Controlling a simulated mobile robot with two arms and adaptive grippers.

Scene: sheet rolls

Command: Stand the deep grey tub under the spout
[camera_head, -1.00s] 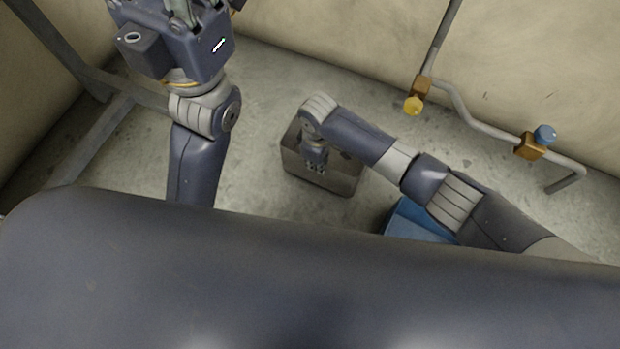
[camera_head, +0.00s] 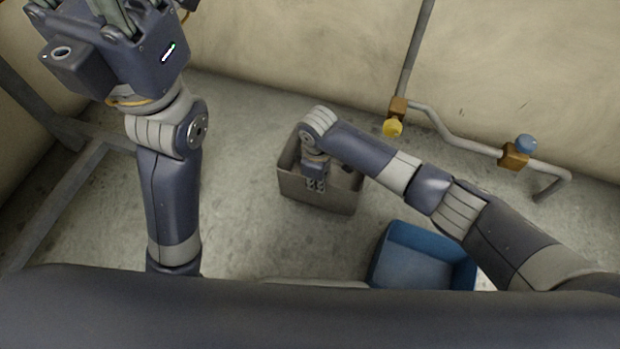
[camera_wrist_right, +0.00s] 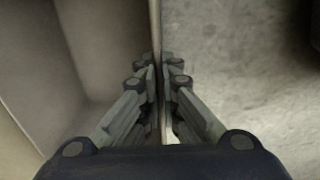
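The deep grey tub (camera_head: 318,197) stands on the floor in the middle of the head view. My right gripper (camera_head: 316,183) reaches down at its near wall. In the right wrist view my right gripper's fingers (camera_wrist_right: 159,85) lie close on both sides of the tub's thin wall (camera_wrist_right: 155,30), shut on it. The tub's inside is on the left there, and bare floor on the right. The spout (camera_head: 545,192) is the bent-down pipe end at the right of the head view. My left gripper (camera_head: 112,12) is raised at the top left, its fingertips cut off.
A blue tub (camera_head: 425,265) stands on the floor below my right forearm. The wall pipe carries a yellow-knobbed valve (camera_head: 393,127) and a blue-knobbed valve (camera_head: 520,150). A grey metal frame (camera_head: 62,200) stands at the left. Floor between the grey tub and the spout is clear.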

